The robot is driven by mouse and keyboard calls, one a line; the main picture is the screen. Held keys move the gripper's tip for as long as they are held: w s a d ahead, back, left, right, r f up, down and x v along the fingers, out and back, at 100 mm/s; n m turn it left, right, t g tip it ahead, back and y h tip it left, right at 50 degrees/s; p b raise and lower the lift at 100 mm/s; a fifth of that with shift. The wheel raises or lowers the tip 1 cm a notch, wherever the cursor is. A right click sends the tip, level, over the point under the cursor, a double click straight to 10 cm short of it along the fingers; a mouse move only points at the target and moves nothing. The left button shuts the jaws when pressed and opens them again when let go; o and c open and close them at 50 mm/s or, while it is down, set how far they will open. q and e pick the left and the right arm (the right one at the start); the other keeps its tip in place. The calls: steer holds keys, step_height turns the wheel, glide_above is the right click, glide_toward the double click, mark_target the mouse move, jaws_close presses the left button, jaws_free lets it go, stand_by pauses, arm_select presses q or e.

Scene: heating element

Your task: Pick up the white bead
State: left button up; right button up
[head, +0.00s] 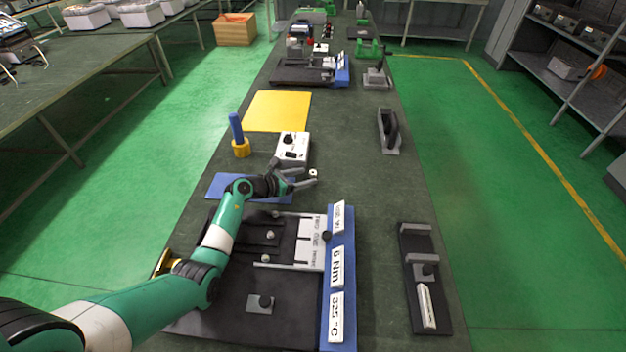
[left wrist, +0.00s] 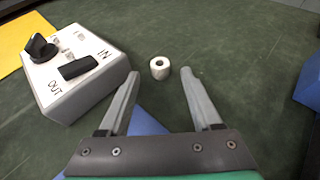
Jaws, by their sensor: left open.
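The white bead (left wrist: 160,68) is a small ring with a dark hole in its top. It stands on the dark green bench in the left wrist view, just beyond the fingertips and roughly between their lines. In the head view the bead (head: 313,173) is a tiny white spot beside the fingertips. My left gripper (head: 314,178) is open and empty; its two grey fingers (left wrist: 159,78) are spread apart in the left wrist view. The bead looks clear of both fingers. My right gripper is not in view.
A white control box (left wrist: 80,65) with a black knob and IN and OUT labels stands left of the bead. A blue mat (head: 222,183) lies under the gripper. A blue-edged fixture (head: 343,290) is in front.

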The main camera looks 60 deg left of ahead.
arm_select(q)
steer(key=shift+w+f, duration=0.1)
steer(key=shift+w, duration=0.2)
jaws_close()
